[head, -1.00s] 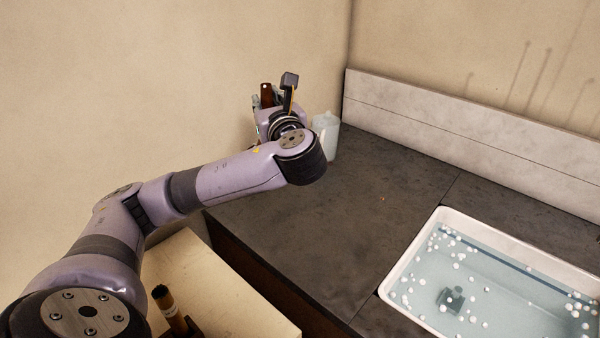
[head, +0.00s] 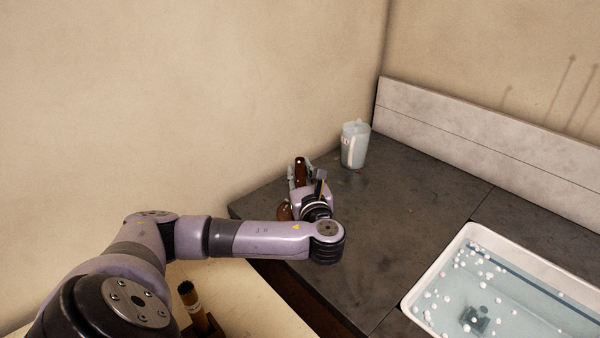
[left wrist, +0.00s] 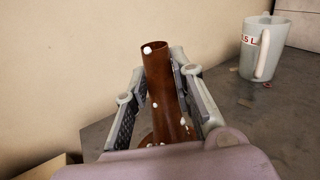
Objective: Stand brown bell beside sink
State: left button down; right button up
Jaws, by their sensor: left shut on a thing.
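The brown bell (left wrist: 161,90) is upright between the fingers of my left gripper (left wrist: 160,95) in the left wrist view, its narrow tube upward and white foam specks on it. The gripper is shut on the tube. In the head view the bell (head: 300,172) shows behind my left gripper (head: 301,180), over the far left part of the dark counter. Its flared lower part is mostly hidden, so I cannot tell whether it touches the counter. The sink (head: 447,265), white-rimmed with water and foam balls, is at the lower right. My right gripper is not in view.
A translucent jug (head: 354,145) stands at the back of the dark counter (head: 400,195), right of the bell; it also shows in the left wrist view (left wrist: 262,50). The counter between gripper and sink is clear. A brown-and-black handled object (head: 192,305) stands at lower left.

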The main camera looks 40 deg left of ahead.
pick_arm(q)
jog(key=c, duration=1.7)
grip_release()
jog(key=shift+f, duration=0.1)
jog(key=o, duration=0.4)
jog(key=shift+c, duration=0.2)
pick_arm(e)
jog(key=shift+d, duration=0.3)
pick_arm(q)
jog(key=shift+d, duration=0.1)
jog(key=shift+s+d+p, duration=0.1)
jog(key=shift+d+p, duration=0.05)
jog(key=shift+p, duration=0.15)
jog(key=p+v, duration=0.1)
jog(key=v, duration=0.1)
jog(key=p+v, duration=0.1)
jog(key=v, duration=0.1)
jog(key=p+v, duration=0.2)
jog(key=shift+s+d+r, duration=0.1)
jog(key=shift+d+r, duration=0.05)
jog(key=shift+r, duration=0.1)
jog(key=shift+s+d+f, duration=0.15)
jog(key=shift+s+d, duration=0.1)
jog(key=shift+d, duration=0.05)
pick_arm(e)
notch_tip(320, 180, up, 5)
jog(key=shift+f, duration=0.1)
